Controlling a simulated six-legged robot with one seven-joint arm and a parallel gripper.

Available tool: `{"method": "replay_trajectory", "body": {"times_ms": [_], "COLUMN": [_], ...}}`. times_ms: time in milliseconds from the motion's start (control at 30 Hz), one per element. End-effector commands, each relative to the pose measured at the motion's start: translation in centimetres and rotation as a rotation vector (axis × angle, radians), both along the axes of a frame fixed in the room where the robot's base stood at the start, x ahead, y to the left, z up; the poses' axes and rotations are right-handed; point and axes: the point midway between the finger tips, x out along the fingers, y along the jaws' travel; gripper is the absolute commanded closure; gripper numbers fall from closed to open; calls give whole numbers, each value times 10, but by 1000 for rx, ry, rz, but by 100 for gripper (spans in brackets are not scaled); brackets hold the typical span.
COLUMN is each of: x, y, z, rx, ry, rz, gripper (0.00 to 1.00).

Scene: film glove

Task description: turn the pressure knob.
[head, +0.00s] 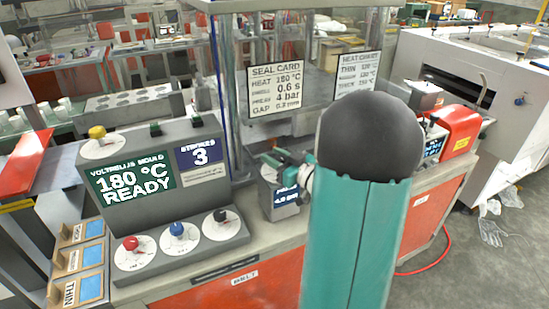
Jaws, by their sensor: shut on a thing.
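The small grey pressure unit (280,203) stands on the bench at the picture's middle, with a dark blue display on its front. The display seems to read a little over 4 bar, but its digits are small. My gripper (272,162), teal and partly covered by my own arm, is at the top of this unit. It is shut on the pressure knob, which is mostly hidden between the fingers. The seal card (275,88) behind reads 180 °C, 0.6 s, 4 bar.
Left is a console (150,165) showing 180 °C READY and strikes 3. Its front panel has red (130,243), blue (177,229) and black (220,215) knobs. A clear guard rises behind the unit. A red device (460,125) stands right. My arm covers the bench's middle right.

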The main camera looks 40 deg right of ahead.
Motion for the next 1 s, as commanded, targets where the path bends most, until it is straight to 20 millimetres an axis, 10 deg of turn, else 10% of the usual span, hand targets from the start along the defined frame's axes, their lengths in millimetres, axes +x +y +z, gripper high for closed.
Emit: {"method": "replay_trajectory", "body": {"times_ms": [800,833,1000], "x": [-1,-1,-1], "y": [-3,-3,-3], "z": [-1,-1,-1], "rx": [1,1,1], "ry": [2,2,1], "rz": [-148,-148,-147], "gripper": [89,60,45]}}
